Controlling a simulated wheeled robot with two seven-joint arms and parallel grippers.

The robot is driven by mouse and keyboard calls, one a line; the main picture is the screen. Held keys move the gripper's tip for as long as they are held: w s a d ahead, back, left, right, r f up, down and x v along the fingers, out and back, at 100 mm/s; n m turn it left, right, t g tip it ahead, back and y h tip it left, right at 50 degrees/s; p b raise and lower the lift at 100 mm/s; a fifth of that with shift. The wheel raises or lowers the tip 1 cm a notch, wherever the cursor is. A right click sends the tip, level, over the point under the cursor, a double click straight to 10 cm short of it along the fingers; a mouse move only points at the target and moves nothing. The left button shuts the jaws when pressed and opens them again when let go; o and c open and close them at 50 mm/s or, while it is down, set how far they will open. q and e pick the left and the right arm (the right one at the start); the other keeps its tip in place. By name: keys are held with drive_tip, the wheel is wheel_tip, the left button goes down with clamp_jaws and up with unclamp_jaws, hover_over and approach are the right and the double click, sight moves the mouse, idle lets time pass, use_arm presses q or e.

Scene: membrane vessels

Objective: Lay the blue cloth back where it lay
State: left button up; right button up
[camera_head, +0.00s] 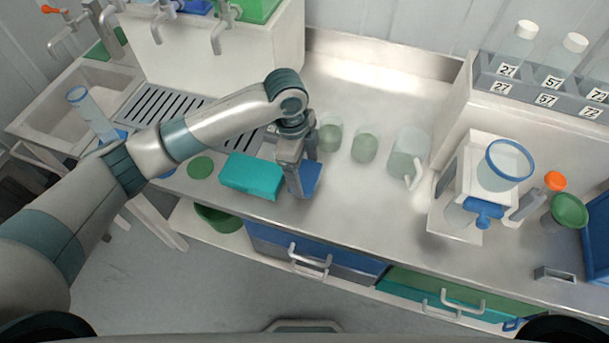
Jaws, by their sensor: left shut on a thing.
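My left gripper (298,188) points down over the front part of the steel counter. It is shut on the blue cloth (312,178), a small flat blue piece that shows at and to the right of the fingers. The fingers hide part of the cloth. I cannot tell whether its lower edge touches the counter. My right gripper is not in view.
A teal block (252,176) lies just left of the gripper. Several clear vessels, one a jug (408,152), stand behind and to the right. A green disc (200,167) lies farther left. The counter's front middle is bare. A white stand (462,185) is at right.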

sight(303, 173)
use_arm(q)
drive_tip(key=shift+f, duration=0.15)
wheel_tip(303, 173, down, 3)
drive_tip(key=shift+r+p, duration=0.15)
drive_tip(key=shift+p, duration=0.75)
drive_tip(key=shift+f, duration=0.5)
drive_tip(key=shift+f, duration=0.15)
drive_tip(key=o, duration=1)
